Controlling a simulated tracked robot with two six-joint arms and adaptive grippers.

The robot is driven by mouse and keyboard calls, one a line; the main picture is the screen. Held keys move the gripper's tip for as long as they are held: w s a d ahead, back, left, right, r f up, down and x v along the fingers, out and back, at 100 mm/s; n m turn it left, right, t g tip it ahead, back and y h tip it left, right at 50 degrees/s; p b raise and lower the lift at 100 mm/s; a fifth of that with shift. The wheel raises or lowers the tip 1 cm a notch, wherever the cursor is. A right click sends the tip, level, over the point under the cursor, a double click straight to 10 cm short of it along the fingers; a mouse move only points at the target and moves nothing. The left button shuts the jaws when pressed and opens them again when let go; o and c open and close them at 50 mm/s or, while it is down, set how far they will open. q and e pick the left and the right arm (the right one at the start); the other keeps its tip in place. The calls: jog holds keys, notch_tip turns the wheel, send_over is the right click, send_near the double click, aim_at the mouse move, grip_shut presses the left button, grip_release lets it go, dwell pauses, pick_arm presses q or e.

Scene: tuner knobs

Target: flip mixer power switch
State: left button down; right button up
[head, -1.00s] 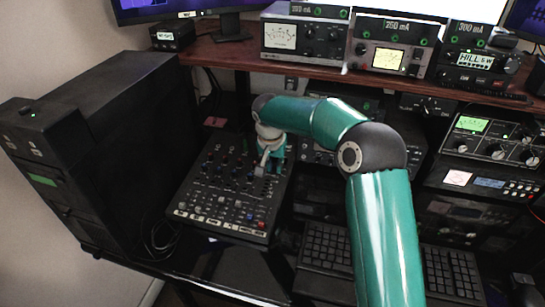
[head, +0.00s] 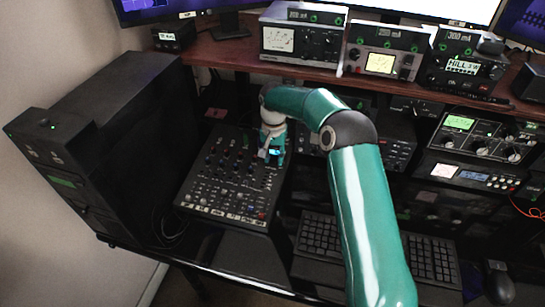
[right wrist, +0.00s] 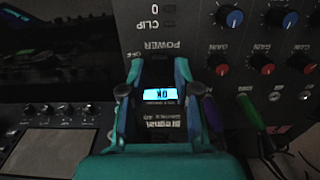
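The black mixer (head: 200,190) lies tilted on the desk left of centre, with rows of knobs and buttons. My right gripper (head: 265,152) is over its far right part in the head view. In the right wrist view the gripper (right wrist: 159,70) has its two teal fingers apart, with a gap between the tips. The tips are at the panel just below the POWER label (right wrist: 161,45), which reads upside down. The switch itself is too dark and blocked to make out. My left gripper is out of view.
Blue and red gain knobs (right wrist: 267,69) are right of the fingers in the wrist view, with purple and green plugs (right wrist: 244,112) nearby. A black tower (head: 90,140) stands left of the mixer. Keyboards (head: 320,238) are at the right, and a shelf with radios (head: 300,40) is behind.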

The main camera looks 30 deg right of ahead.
aim_at(273, 162)
jog(key=shift+o, duration=0.2)
notch_tip(273, 162, up, 12)
jog(key=shift+a, duration=0.15)
dwell(0.5)
jog(key=shift+s, duration=0.1)
